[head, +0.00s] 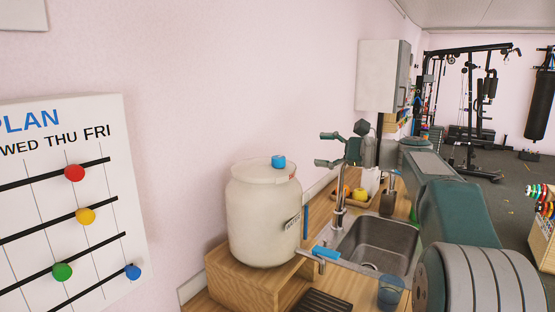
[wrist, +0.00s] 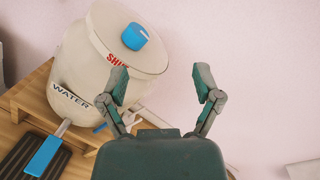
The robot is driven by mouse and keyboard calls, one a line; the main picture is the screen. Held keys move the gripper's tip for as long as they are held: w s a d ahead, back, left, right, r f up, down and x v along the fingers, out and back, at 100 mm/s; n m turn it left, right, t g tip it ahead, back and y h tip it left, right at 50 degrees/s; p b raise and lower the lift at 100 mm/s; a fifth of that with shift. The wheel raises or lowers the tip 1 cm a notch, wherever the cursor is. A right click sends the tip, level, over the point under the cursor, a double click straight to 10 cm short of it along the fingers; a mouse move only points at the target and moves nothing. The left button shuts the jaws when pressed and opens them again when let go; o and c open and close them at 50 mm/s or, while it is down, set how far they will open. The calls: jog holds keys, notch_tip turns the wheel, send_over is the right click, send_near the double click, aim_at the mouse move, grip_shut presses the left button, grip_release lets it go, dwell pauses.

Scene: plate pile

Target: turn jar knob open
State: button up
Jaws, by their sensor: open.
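A cream jar (head: 263,220) stands on a wooden box, with a blue knob (head: 278,162) on its lid. My gripper (head: 322,149) is to the right of the jar in the head view, fingers apart and empty.
The jar stands on a wooden box (head: 232,275). A steel sink (head: 378,242) with a tap (head: 340,205) is on the right. A plan board (head: 70,200) hangs at left. The wall above the jar is clear.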

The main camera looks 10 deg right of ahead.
aim_at(278, 157)
notch_tip(278, 157, down, 3)
jog(key=s+a+m+t+h, duration=0.1)
jog(key=s+a+m+t, duration=0.15)
jog(key=m, duration=0.85)
jog(key=x, duration=1)
jog(key=shift+w+d+f, duration=0.2)
jog(key=shift+f, duration=0.1)
jog(key=shift+c, duration=0.2)
grip_shut()
